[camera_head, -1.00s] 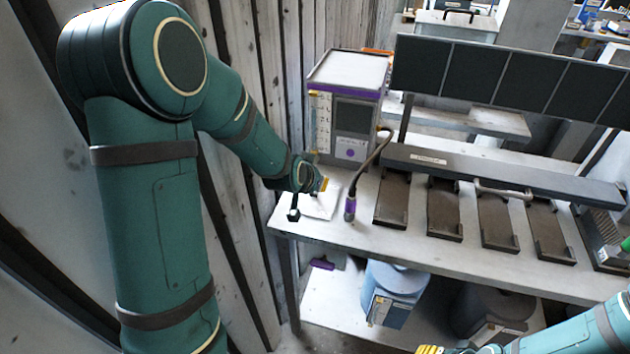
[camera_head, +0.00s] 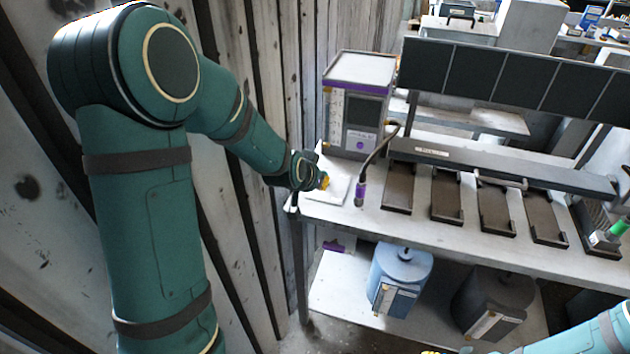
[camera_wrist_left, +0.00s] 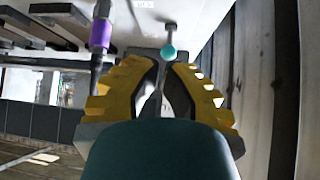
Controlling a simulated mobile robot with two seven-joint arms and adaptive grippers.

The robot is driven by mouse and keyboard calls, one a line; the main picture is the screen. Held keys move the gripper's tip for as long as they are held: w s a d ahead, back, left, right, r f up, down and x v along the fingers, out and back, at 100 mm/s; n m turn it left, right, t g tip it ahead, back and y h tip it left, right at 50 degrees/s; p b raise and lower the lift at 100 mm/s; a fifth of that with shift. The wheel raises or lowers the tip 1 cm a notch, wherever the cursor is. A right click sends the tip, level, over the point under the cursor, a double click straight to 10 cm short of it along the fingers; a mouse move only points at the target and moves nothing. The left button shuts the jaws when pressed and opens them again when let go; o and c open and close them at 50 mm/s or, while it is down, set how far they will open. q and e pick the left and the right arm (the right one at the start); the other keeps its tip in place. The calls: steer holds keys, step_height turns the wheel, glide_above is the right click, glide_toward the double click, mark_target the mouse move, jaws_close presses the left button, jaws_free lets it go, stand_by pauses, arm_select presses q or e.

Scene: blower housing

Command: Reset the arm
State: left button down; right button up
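My left arm (camera_head: 145,220) comes in from the left. My left gripper (camera_head: 324,182) is over the left end of the workbench (camera_head: 430,228), by a white flat piece (camera_head: 338,187). In the left wrist view, the yellow ridged fingers of the left gripper (camera_wrist_left: 164,66) come close together at their tips. A small teal ball (camera_wrist_left: 168,52) on a thin stem shows right beyond them; whether it touches them is unclear. My right forearm (camera_head: 570,335) shows at the bottom right; only a sliver of its yellow gripper (camera_head: 430,352) is in view, so its fingers are hidden.
A device with a screen (camera_head: 357,105) stands behind the left gripper. A purple-handled probe (camera_head: 360,193) on a cable is just right of it. Dark trays (camera_head: 447,195) line the bench. Blue (camera_head: 400,275) and dark (camera_head: 492,305) containers sit below. A wooden wall (camera_head: 265,75) is close on the left.

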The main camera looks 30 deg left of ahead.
stand_by(0.3)
arm_select(q)
steer(key=s+d+f+n+g+h, duration=0.1)
steer(key=s+d+f+g+h, duration=0.3)
steer(key=s+d+f, duration=1.5)
step_height(320, 180, down, 3)
steer(key=d+g, duration=0.2)
steer(key=g, duration=0.1)
steer(key=shift+s+d+r, duration=0.15)
steer(key=shift+s+d, duration=0.1)
steer(key=shift+d, duration=0.1)
